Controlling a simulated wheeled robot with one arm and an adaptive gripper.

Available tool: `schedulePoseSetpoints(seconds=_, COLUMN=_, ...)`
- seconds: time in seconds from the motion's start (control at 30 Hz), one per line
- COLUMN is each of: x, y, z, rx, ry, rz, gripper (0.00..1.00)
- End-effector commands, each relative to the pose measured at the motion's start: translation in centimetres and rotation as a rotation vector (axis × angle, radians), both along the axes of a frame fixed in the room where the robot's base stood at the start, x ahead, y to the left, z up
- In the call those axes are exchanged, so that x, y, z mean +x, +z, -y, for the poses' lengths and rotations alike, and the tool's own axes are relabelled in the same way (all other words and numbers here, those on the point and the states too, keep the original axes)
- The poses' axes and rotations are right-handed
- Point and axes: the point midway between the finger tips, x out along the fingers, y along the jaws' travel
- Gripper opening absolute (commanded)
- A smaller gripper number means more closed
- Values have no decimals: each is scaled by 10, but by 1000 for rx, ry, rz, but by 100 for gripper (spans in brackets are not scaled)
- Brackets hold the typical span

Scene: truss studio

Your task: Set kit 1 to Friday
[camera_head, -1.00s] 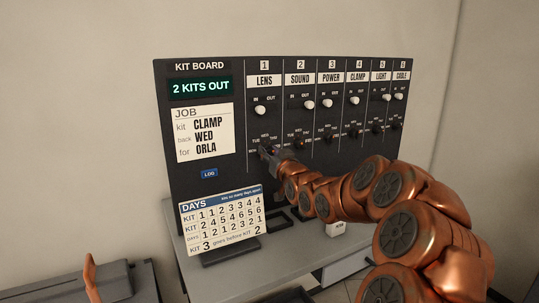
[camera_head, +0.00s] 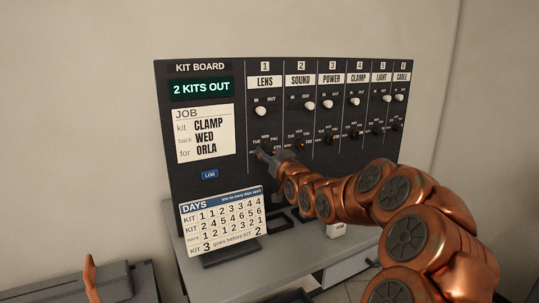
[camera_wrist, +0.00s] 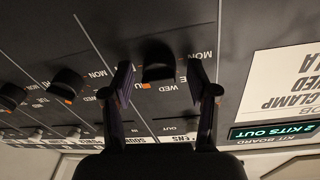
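The kit 1 day knob (camera_wrist: 158,62), a dark round knob under the LENS column, shows in the wrist view, which is upside down. My gripper (camera_wrist: 160,82) is open with one finger on each side of it and visible gaps. WED reads below the knob in that picture, MON to its right. The LENS white switch (camera_head: 260,111) is above.
More day knobs, such as SOUND's (camera_head: 299,142), stand close to the right. A job card (camera_head: 206,132), a blue LOG button (camera_head: 209,174) and a DAYS card (camera_head: 222,222) are on the left. The grey table (camera_head: 205,270) lies below.

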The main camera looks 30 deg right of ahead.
Motion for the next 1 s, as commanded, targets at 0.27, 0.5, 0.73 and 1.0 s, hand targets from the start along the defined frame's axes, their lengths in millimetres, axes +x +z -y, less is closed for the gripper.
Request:
schedulePoseSetpoints(seconds=0.27, x=-1, y=0, z=1, rx=0, ry=-1, rz=1, gripper=61)
schedulePoseSetpoints(seconds=0.5, x=-17, y=0, z=-1, rx=2, ry=-2, rz=2, gripper=61)
schedulePoseSetpoints(seconds=0.73, x=-50, y=-3, z=-7, rx=0, ry=-2, rz=1, gripper=61)
schedulePoseSetpoints(seconds=1.0, x=-87, y=-7, z=-14, rx=2, ry=-2, rz=-1, gripper=61)
